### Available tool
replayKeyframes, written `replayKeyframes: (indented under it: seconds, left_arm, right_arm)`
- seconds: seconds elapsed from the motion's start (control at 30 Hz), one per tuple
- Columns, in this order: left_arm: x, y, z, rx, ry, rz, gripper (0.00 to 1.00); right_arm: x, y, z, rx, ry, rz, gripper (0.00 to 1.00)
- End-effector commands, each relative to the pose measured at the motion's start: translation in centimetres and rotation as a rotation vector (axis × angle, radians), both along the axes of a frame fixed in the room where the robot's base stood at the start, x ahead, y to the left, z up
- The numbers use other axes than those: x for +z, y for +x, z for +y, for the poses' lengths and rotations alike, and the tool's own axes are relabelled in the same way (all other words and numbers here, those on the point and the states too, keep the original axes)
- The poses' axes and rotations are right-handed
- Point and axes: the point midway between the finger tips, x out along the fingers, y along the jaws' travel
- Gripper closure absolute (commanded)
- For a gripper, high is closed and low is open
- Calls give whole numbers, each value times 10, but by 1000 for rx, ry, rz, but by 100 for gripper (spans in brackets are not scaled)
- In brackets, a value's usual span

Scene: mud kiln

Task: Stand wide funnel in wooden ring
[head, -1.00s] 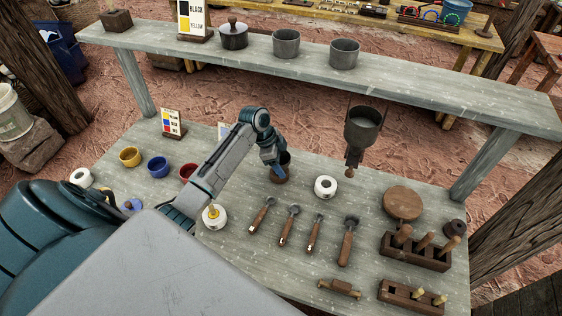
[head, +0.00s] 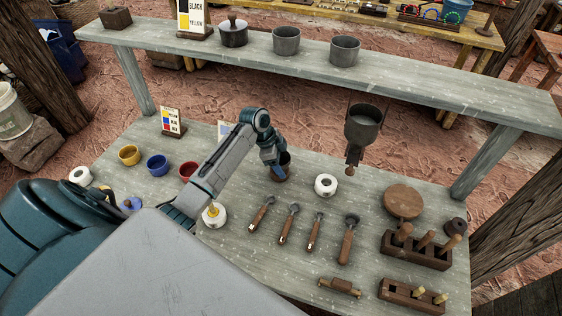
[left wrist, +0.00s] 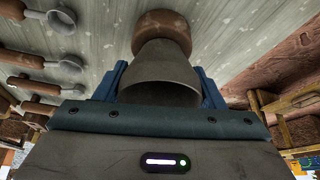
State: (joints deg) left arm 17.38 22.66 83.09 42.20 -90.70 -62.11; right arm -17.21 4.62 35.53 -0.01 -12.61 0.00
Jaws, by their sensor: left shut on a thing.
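The grey wide funnel (left wrist: 160,75) is between the blue fingers of my left gripper (left wrist: 160,88) in the left wrist view. Its narrower end meets the brown wooden ring (left wrist: 162,24); how deep it sits is hidden. In the head view my left gripper (head: 273,163) is at the funnel (head: 286,158), low over the grey table. The wooden ring (head: 280,178) lies on the table just below it. The funnel looks about upright, partly hidden by the gripper. My right gripper is not in view.
A grey cup-like vessel (head: 362,127) with a brown lower end is right of the arm. A white round pot (head: 325,185) is close by. Several wooden-handled tools (head: 288,224) lie in front. A raised shelf (head: 400,82) runs behind. Coloured pots (head: 157,165) stand left.

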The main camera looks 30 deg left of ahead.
Motion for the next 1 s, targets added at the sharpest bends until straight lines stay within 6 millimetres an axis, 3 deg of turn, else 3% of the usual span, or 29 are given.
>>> replayKeyframes:
  seconds: [0.2, 0.23, 0.33, 0.37, 0.53, 0.63, 1.0]
  left_arm:
    - [-3, 0, 0, 0, 0, 0, 48]
    - [-3, 0, 0, 0, 0, 0, 33]
    - [-3, 0, 0, 0, 0, 0, 13]
    - [-3, 0, 0, 0, 0, 0, 12]
    - [-3, 0, 0, 0, 0, 0, 12]
    - [-3, 0, 0, 0, 0, 0, 0]
    - [4, 0, 0, 0, 0, 0, 0]
  right_arm:
    - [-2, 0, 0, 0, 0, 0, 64]
    - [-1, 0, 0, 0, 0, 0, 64]
    - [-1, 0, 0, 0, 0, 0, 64]
    - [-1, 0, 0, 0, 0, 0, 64]
    - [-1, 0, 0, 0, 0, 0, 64]
    - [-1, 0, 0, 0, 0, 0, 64]
    - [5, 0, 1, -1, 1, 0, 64]
